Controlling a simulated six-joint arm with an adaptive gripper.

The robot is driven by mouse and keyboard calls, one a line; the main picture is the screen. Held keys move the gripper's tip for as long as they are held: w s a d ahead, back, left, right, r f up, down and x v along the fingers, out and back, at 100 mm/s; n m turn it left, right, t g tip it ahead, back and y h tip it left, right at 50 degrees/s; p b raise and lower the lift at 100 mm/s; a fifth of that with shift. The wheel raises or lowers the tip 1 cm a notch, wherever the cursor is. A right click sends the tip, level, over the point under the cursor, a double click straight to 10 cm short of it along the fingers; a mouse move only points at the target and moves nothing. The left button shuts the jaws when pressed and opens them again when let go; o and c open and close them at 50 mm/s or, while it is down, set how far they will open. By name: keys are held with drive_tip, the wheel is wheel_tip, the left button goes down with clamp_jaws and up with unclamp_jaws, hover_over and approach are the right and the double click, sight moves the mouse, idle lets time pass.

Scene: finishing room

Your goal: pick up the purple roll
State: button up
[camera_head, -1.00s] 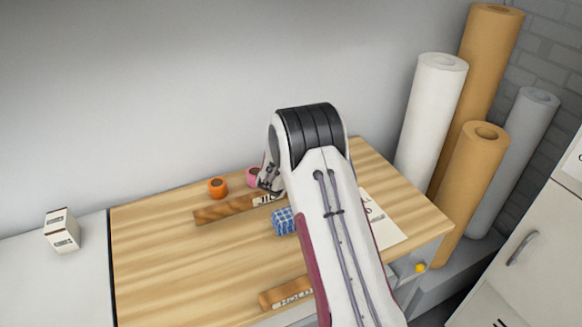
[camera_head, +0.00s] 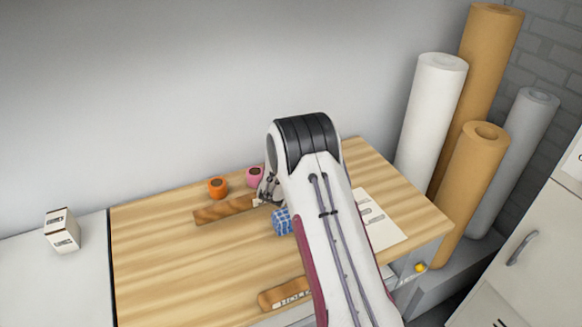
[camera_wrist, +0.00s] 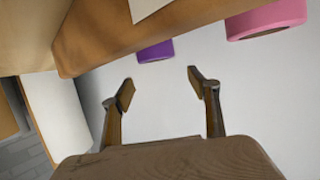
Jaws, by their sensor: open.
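The purple roll (camera_wrist: 155,52) shows in the wrist view at the top middle, partly hidden by a brown wooden strip (camera_wrist: 95,40). In the head view the purple roll is not visible; my arm covers part of the back of the table. My gripper (camera_wrist: 160,86) is open and empty, its two fingers apart, with the purple roll beyond the gap in the picture. No contact with it shows. In the head view my gripper (camera_head: 267,190) is mostly hidden by my arm, near the labelled strip.
A pink roll (camera_head: 254,176) and an orange roll (camera_head: 217,187) stand behind the strip, left of my gripper. A blue patterned cube (camera_head: 282,221) sits close in front. A second strip (camera_head: 285,295) lies at the front. The left half of the wooden table (camera_head: 160,260) is clear.

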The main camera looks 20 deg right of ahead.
drive_tip(key=shift+f, duration=1.55)
drive_tip(key=shift+w+d+f, duration=0.1)
drive_tip(key=shift+f, duration=0.15)
drive_tip(key=shift+x, duration=1.3)
drive_tip(key=c, duration=1.2)
